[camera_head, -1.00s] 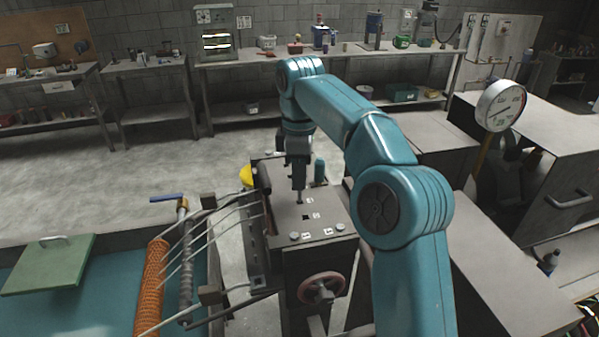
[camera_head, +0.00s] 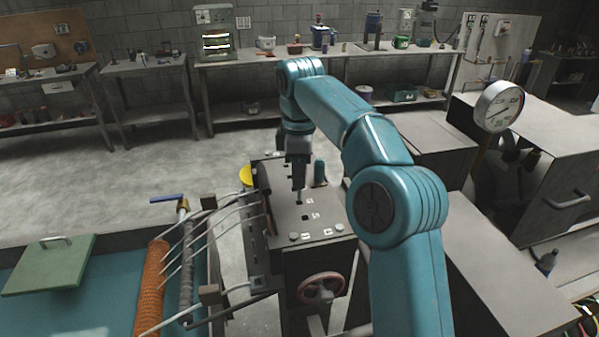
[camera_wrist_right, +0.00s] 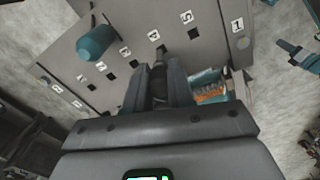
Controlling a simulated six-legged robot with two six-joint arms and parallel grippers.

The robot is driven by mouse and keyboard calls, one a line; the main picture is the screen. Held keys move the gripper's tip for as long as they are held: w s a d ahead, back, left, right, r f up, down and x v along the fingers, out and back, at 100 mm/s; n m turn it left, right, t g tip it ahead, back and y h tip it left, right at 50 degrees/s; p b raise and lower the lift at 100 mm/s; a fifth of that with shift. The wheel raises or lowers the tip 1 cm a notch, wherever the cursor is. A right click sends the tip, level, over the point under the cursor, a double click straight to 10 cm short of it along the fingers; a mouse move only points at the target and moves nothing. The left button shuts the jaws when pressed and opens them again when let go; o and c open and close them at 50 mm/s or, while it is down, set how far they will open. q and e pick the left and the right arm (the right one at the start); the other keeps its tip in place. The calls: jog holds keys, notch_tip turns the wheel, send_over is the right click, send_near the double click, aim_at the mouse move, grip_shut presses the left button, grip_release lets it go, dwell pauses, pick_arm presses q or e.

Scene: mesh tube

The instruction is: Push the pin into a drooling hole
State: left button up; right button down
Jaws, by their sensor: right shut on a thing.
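My right gripper (camera_head: 298,186) points down over the grey top plate (camera_head: 325,206) of the machine block. In the right wrist view the right gripper (camera_wrist_right: 158,85) is shut on a dark pin (camera_wrist_right: 158,76). The pin's tip is at or just above the hole beside label 4 (camera_wrist_right: 153,35); I cannot tell whether it has entered. Other square holes show, one by label 5 (camera_wrist_right: 193,33), one by label 3 (camera_wrist_right: 135,63) and one by label 2 (camera_wrist_right: 110,77). No drip can be made out at any hole. My left gripper is not in view.
A teal knob (camera_wrist_right: 97,43) stands up from the plate near the holes. A red handwheel (camera_head: 322,288) is on the block's front. Hoses and an orange coil (camera_head: 152,285) lie at its left. A gauge (camera_head: 498,106) stands at the right.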

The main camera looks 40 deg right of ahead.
aim_at(300, 201)
jog(key=shift+s+a, duration=0.1)
jog(key=shift+f+b, duration=1.7)
jog(key=shift+f, duration=0.7)
dwell(1.7)
jog(key=c, duration=0.9)
grip_release()
notch_tip(300, 201, up, 8)
jog(key=p, duration=0.3)
jog(key=shift+f, duration=0.15)
jog(key=shift+f, duration=0.1)
